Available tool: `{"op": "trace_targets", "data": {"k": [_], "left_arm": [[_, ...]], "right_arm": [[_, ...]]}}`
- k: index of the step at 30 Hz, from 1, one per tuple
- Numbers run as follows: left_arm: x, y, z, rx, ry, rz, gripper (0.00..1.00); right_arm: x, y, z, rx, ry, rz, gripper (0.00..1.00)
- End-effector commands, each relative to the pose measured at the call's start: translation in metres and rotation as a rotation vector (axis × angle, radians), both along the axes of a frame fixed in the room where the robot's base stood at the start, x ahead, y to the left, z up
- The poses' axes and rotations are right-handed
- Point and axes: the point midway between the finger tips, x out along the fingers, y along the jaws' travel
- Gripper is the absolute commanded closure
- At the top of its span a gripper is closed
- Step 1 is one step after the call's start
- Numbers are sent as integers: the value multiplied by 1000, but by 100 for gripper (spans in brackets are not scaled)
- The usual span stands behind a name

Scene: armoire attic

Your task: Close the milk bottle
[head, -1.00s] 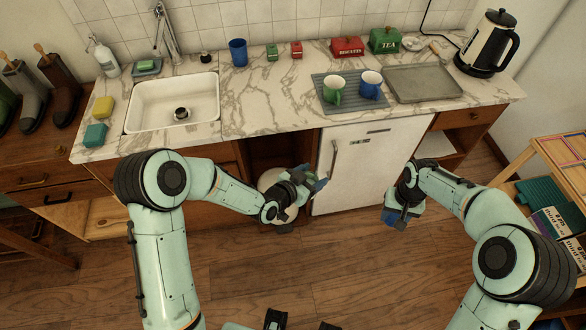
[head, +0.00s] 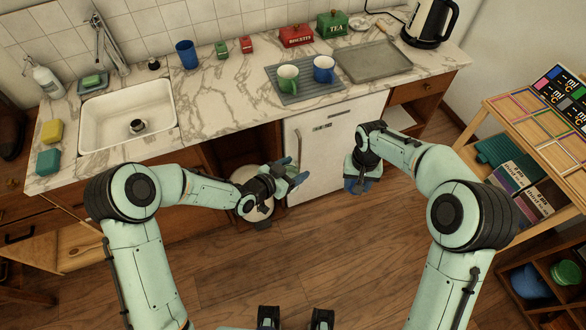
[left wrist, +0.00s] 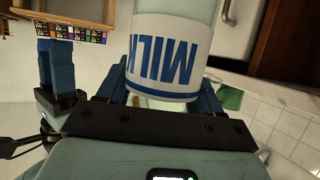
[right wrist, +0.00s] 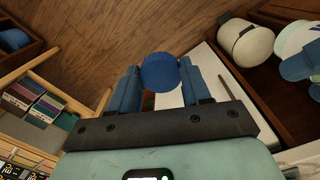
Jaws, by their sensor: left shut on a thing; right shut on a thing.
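The milk bottle (left wrist: 165,55), with a white label and blue MILK lettering, is between the fingers of my left gripper (left wrist: 160,95) in the left wrist view. The lettering appears upside down there. My left gripper (head: 296,180) is shut on the bottle in front of the counter; in the head view the bottle is mostly hidden. A round blue cap (right wrist: 160,72) is between the fingertips of my right gripper (right wrist: 160,85), which is shut on it. In the head view my right gripper (head: 357,184) is to the right of the left one, apart from it. The bottle's mouth cannot be made out.
The marble counter (head: 225,105) holds a sink (head: 110,105), two mugs on a grey mat (head: 300,98), tins and a grey tray (head: 375,65). A white cabinet door (head: 315,155) is behind my grippers. A wooden shelf unit (head: 500,125) stands at right.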

Motion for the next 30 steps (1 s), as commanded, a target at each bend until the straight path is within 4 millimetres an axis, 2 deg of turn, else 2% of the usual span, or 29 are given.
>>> {"op": "trace_targets", "data": {"k": [1, 6, 10, 15, 21, 30], "left_arm": [[0, 0, 1, -1, -3, 1, 89], [1, 0, 1, -1, -3, 1, 89], [1, 0, 1, -1, -3, 1, 89], [1, 0, 1, -1, -3, 1, 89], [1, 0, 1, -1, -3, 1, 89], [1, 0, 1, -1, -3, 1, 89]], "right_arm": [[9, 17, 10, -1, -9, -20, 85], [29, 69, 48, -8, -21, -134, 85], [36, 111, 79, -6, -30, -218, 85], [34, 157, 113, -1, -35, -311, 85], [26, 189, 138, 5, -35, -376, 85], [23, 197, 145, 5, -35, -396, 85]]}}
